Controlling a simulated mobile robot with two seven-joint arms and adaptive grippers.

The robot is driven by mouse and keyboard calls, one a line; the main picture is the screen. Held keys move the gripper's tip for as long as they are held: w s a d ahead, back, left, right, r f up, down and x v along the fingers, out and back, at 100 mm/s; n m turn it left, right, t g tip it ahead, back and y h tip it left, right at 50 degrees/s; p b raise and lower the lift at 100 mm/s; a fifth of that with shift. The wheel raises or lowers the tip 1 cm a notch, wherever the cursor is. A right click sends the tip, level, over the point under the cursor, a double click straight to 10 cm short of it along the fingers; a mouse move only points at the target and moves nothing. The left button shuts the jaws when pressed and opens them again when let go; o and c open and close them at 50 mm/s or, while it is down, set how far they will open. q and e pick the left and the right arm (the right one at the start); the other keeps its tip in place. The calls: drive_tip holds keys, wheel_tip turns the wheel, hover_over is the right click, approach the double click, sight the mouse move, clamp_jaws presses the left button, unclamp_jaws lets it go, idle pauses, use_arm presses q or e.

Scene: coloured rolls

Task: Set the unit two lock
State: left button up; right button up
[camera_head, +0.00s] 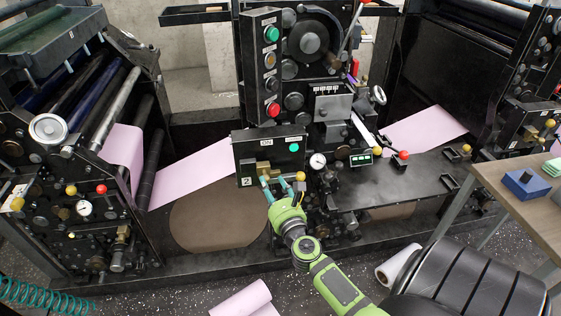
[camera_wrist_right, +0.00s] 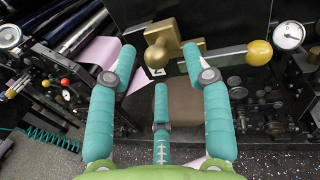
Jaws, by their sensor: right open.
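The unit two lock (camera_head: 264,168) is a brass fitting on the front of a black box (camera_head: 289,141). The box carries a "2" label (camera_head: 247,182), an "ON" mark and a green light. In the right wrist view the brass lock (camera_wrist_right: 160,33) shows as a knob and block with a bar running right. My right gripper (camera_head: 283,182) has teal fingers and is open just below and in front of the lock. In the right wrist view its fingers (camera_wrist_right: 159,62) are spread either side of the brass knob, with no clear contact. My left gripper is not in view.
A yellow knob (camera_wrist_right: 260,52) and a gauge (camera_wrist_right: 289,36) sit right of the lock. Above the box stands a panel of buttons (camera_head: 269,65). Pink web (camera_head: 195,172) runs at left. A wooden table (camera_head: 520,200) stands at right.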

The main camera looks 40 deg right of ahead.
drive_tip(key=v, duration=0.8)
drive_tip(key=s+a+f+n+g+y, duration=0.15)
drive_tip(key=a+f+n, duration=0.25)
drive_tip(key=f+n, duration=0.45)
drive_tip(key=s+a+f+n+g+y, duration=0.1)
drive_tip(key=a+f+n+g+y, duration=0.2)
drive_tip(key=f+n, duration=0.55)
drive_tip(key=s+a+f+n+g+y, duration=0.1)
drive_tip(key=s+a+f+n+g, duration=0.2)
drive_tip(key=s+f, duration=0.45)
drive_tip(key=s+a+f+n+g+y, duration=0.1)
drive_tip(key=s+a+f+n, duration=0.3)
drive_tip(key=f, duration=0.6)
drive_tip(key=s+f+n+g, duration=0.3)
drive_tip(key=s+f+n, duration=0.2)
drive_tip(key=s+n, duration=0.3)
drive_tip(key=s+f+n+g, duration=0.4)
drive_tip(key=s+f+n, duration=0.2)
drive_tip(key=s, duration=0.7)
drive_tip(key=shift+s+n, duration=0.2)
drive_tip(key=shift+n, duration=1)
